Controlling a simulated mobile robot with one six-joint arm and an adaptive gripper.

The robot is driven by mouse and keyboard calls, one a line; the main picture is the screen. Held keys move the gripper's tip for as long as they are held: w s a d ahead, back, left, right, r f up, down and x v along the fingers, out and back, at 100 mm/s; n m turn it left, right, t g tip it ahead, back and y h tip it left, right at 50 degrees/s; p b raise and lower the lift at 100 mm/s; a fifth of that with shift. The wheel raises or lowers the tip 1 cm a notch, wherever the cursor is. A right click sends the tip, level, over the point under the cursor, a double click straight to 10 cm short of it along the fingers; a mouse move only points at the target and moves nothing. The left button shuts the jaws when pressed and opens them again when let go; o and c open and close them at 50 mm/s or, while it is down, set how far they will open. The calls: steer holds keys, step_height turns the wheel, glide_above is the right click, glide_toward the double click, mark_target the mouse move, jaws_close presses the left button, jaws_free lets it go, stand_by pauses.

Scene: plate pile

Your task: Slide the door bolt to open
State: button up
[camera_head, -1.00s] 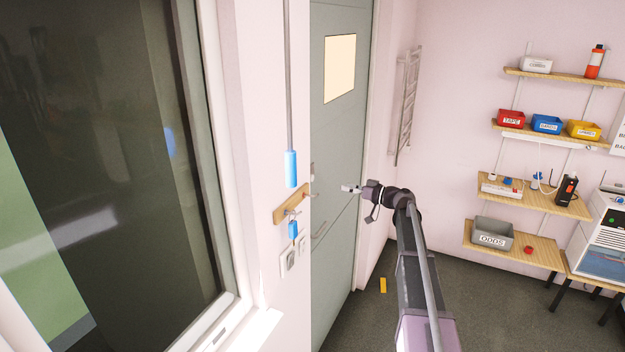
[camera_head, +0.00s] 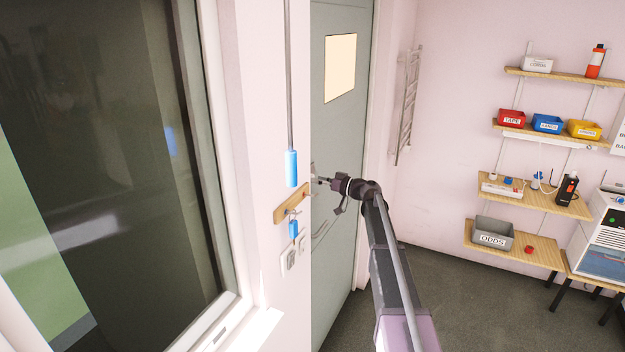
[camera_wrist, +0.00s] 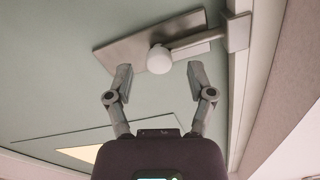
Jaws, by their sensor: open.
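The grey-green door (camera_head: 336,130) stands shut in its frame in the head view. In the wrist view the door bolt (camera_wrist: 192,41) is a flat metal bar with a round pale knob (camera_wrist: 160,60), on a grey plate (camera_wrist: 135,38). The bar's right end reaches a bracket (camera_wrist: 238,32) at the door frame. My gripper (camera_wrist: 158,76) is open, with one finger on each side of the knob, just short of it or level with it; contact cannot be told. In the head view my gripper (camera_head: 322,180) is at the door's left edge, and the bolt there is mostly hidden.
A wooden hook rail (camera_head: 291,204) with a blue-tagged key (camera_head: 293,228) hangs on the wall left of the door. A blue pull handle (camera_head: 291,168) hangs above it. Shelves with bins (camera_head: 547,124) are on the right wall. The floor between is clear.

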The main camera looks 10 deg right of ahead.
steer(key=shift+x, duration=1.35)
steer(key=shift+w, duration=0.1)
jaws_close()
